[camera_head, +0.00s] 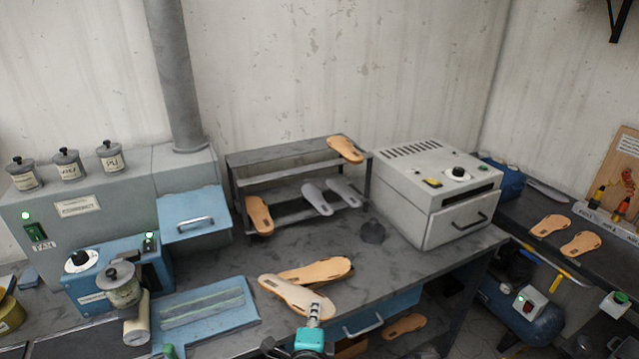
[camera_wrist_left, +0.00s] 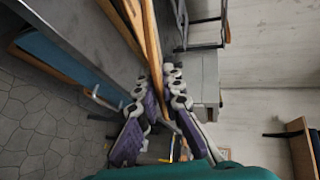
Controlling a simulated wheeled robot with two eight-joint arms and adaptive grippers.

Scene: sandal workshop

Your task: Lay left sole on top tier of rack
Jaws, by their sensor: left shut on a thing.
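My left gripper (camera_head: 314,311) is shut on the near end of a pale tan sole (camera_head: 290,291) above the front of the bench. A second tan sole (camera_head: 325,269) shows just behind it, partly overlapped; I cannot tell whether they touch. In the left wrist view, my left gripper's fingers (camera_wrist_left: 163,88) close around the edge of a tan sole (camera_wrist_left: 153,45). The dark tiered rack (camera_head: 280,156) stands at the back of the bench. A tan sole (camera_head: 345,148) lies at the right end of its top tier; the rest of that tier is bare. My right gripper does not show.
Grey soles (camera_head: 318,198) lie on a lower tier, and another tan sole (camera_head: 259,216) is at the rack's left. Blue machine (camera_head: 118,272) at left.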

